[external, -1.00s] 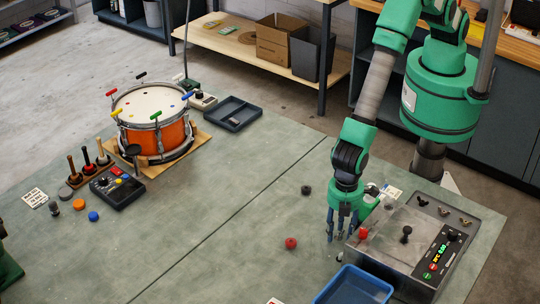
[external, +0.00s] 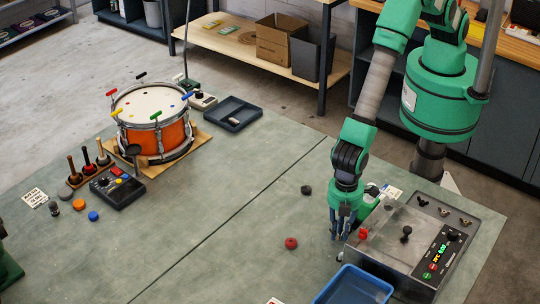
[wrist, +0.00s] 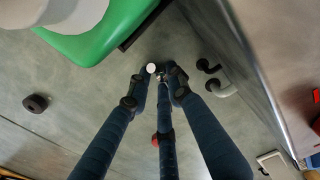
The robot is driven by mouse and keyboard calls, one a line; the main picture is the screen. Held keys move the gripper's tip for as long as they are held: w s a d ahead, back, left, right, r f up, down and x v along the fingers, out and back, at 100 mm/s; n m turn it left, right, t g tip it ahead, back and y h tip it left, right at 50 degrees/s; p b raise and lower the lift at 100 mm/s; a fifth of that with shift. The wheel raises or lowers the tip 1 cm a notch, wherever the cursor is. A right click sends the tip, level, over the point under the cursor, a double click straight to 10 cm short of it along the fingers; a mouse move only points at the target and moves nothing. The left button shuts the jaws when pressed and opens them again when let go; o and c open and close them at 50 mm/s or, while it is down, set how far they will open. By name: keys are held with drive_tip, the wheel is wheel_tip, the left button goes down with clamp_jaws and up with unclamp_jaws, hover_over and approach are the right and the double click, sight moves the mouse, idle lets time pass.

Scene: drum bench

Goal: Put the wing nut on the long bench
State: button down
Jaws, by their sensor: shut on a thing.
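My gripper (external: 342,232) is low over the grey-green bench top (external: 215,235), just left of the metal control box. Its fingers are drawn together, and they also show in the wrist view (wrist: 161,82). A small metallic piece, the wing nut (wrist: 161,77), shows between the fingertips and is mostly hidden by them. I cannot tell whether it touches the bench.
The metal control box (external: 385,238) stands close to the gripper's right. A blue tray (external: 355,287) is in front. A red knob (external: 291,243) and a black knob (external: 306,189) lie to the left. A drum (external: 155,125) stands far left.

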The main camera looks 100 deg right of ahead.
sight(340, 232)
drive_tip(key=shift+r, duration=0.2)
wheel_tip(340, 232, up, 10)
drive_tip(key=shift+f, duration=0.15)
idle(0.4)
drive_tip(key=shift+d, duration=0.1)
idle(0.8)
